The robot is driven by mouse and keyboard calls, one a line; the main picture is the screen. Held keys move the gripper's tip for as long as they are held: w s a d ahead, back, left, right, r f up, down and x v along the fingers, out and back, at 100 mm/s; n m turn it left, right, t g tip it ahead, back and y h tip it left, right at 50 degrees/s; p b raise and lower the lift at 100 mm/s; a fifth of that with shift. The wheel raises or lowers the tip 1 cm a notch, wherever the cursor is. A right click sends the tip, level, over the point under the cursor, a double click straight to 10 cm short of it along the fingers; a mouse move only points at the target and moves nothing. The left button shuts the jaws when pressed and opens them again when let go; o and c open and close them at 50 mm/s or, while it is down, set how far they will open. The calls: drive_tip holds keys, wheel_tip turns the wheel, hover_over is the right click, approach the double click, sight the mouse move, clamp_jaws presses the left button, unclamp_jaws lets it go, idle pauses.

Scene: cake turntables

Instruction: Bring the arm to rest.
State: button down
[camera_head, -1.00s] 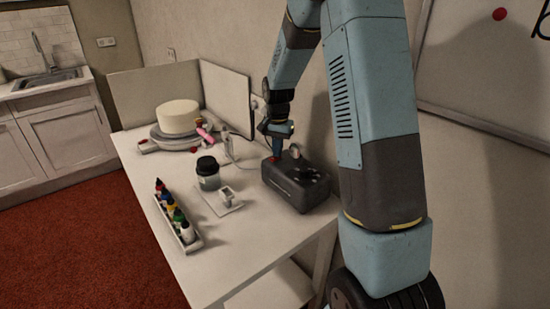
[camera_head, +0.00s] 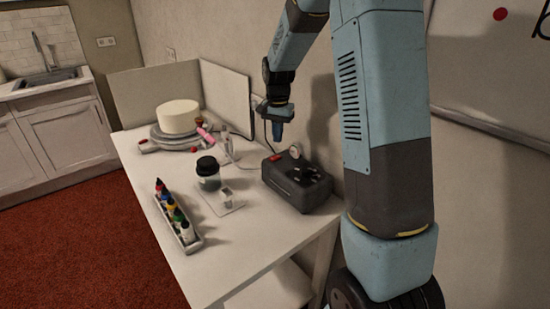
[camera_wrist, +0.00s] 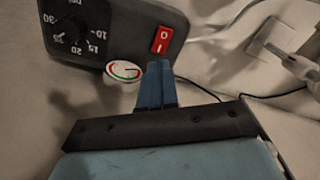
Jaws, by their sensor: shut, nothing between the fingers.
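My gripper (camera_head: 278,132) hangs in the air, pointing down, above the back edge of a dark grey box-shaped device (camera_head: 298,185). Its fingers are shut together and empty. In the wrist view my gripper (camera_wrist: 160,70) shows with its two blue fingers side by side. Beyond them that view shows the device (camera_wrist: 120,22) with a numbered dial, a round gauge (camera_wrist: 124,71) and a red rocker switch (camera_wrist: 162,40) marked 0 and I. The fingers appear clear of the device.
The white table (camera_head: 225,258) also holds a round cake (camera_head: 178,116) on a turntable, a dark-lidded jar (camera_head: 208,174), a rack of colour bottles (camera_head: 186,236) and a pink-handled tool (camera_head: 205,131). A wall stands close behind, with a hose and cable near the device.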

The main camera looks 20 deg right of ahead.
drive_tip(key=shift+r, duration=0.65)
drive_tip(key=s+r+n+t, duration=0.3)
drive_tip(key=s+r, duration=1)
drive_tip(key=s, duration=0.2)
drive_tip(key=s+r+n+t, duration=0.2)
drive_tip(key=s+n, duration=0.2)
drive_tip(key=s, duration=1.4)
drive_tip(key=shift+r+t, duration=0.3)
drive_tip(key=shift+r, duration=0.1)
drive_tip(key=shift+d, duration=0.1)
